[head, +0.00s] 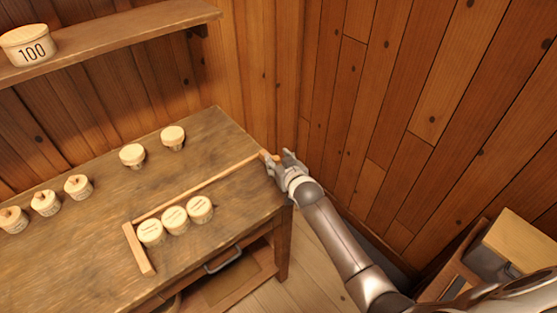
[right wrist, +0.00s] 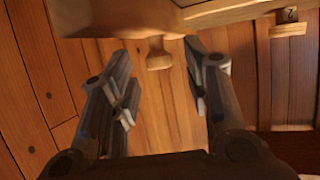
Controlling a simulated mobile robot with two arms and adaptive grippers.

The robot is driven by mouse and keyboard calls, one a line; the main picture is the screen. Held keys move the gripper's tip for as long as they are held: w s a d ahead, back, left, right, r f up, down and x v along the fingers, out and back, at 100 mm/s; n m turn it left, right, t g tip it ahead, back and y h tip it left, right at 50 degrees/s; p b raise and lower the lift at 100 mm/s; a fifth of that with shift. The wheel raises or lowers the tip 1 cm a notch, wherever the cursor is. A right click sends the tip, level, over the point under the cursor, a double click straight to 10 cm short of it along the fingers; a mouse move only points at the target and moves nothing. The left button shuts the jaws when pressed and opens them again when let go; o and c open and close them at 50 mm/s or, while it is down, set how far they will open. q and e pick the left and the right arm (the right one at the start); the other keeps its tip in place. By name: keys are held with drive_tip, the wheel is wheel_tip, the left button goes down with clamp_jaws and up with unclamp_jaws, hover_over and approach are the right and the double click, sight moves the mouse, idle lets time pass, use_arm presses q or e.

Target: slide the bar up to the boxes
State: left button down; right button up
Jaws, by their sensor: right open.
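The wooden bar (head: 139,249) lies on the table as the crosspiece of a long thin handle (head: 200,186), which runs up and right to the table's right edge. Three round turned boxes with pale labelled lids, the first (head: 150,233), second (head: 175,220) and third (head: 200,209), stand in a row just right of the bar. I cannot tell whether the bar touches the first. My right gripper (head: 279,158) is at the handle's far end. In the right wrist view, the handle's knob (right wrist: 158,55) shows ahead between the open fingers (right wrist: 162,88). My left gripper is out of view.
Two lidded boxes (head: 132,156) (head: 173,138) stand towards the back of the table (head: 82,252). Three more with knobs (head: 46,202) stand at the left. A shelf (head: 120,36) holds a tub marked 100 (head: 28,46). A plank wall (head: 400,110) rises behind my right arm.

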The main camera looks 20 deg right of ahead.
drive_tip(key=shift+w, duration=0.1)
clamp_jaws()
idle(0.3)
drive_tip(key=shift+a, duration=0.1)
